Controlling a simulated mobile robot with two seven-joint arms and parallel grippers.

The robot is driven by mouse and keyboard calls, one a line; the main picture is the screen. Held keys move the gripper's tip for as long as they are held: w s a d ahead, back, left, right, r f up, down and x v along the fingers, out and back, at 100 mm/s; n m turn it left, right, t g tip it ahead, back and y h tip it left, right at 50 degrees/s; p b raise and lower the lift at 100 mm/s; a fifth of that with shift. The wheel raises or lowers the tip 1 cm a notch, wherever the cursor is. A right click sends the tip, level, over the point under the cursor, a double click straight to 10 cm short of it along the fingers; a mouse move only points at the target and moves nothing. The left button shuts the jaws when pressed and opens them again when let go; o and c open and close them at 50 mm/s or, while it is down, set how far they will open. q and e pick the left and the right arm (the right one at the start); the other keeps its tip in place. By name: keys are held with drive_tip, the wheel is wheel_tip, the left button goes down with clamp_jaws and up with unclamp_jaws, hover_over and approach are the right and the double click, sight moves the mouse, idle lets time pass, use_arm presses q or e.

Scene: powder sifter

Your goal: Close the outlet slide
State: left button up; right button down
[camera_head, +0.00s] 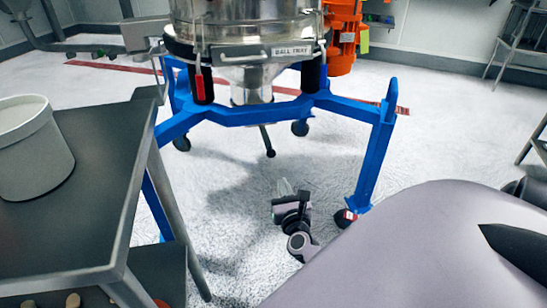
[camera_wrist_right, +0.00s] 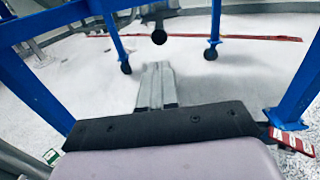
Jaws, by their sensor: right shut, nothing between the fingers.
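The steel sifter (camera_head: 248,25) stands on a blue frame, with its outlet cone (camera_head: 250,82) at the bottom. A dark rod with a black ball knob (camera_head: 270,152) sticks out below the outlet. It looks like the outlet slide's handle, and the knob also shows in the right wrist view (camera_wrist_right: 159,37). The slide plate is hidden, so I cannot tell its position. My right gripper (camera_head: 284,187) is low in front of the frame, apart from the knob, below it in the picture. Its fingers (camera_wrist_right: 155,72) are together and empty. My left gripper is not in view.
The blue frame (camera_head: 375,150) has a leg close to the right of my gripper. A dark table (camera_head: 95,190) with a white bucket (camera_head: 32,150) stands at the left. An orange motor (camera_head: 342,35) sits behind the sifter. White floor lies open under the frame.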

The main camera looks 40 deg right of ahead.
drive_tip(key=b, duration=0.2)
approach(272, 154)
drive_tip(key=x, duration=0.5)
drive_tip(key=shift+w+d, duration=0.1)
drive_tip(key=shift+w+d+b, duration=0.3)
drive_tip(key=shift+w+b, duration=0.05)
drive_tip(key=shift+w, duration=0.2)
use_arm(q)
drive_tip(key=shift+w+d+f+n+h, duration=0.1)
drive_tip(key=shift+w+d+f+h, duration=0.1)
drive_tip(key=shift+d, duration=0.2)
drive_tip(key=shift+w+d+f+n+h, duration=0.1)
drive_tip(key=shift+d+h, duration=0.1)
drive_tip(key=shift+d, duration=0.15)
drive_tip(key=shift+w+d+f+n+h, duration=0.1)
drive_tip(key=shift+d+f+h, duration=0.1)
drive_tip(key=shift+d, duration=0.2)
use_arm(e)
drive_tip(key=shift+w+d, duration=0.1)
drive_tip(key=shift+w, duration=0.05)
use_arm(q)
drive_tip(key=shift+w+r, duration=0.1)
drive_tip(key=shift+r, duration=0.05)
use_arm(e)
drive_tip(key=shift+w, duration=0.1)
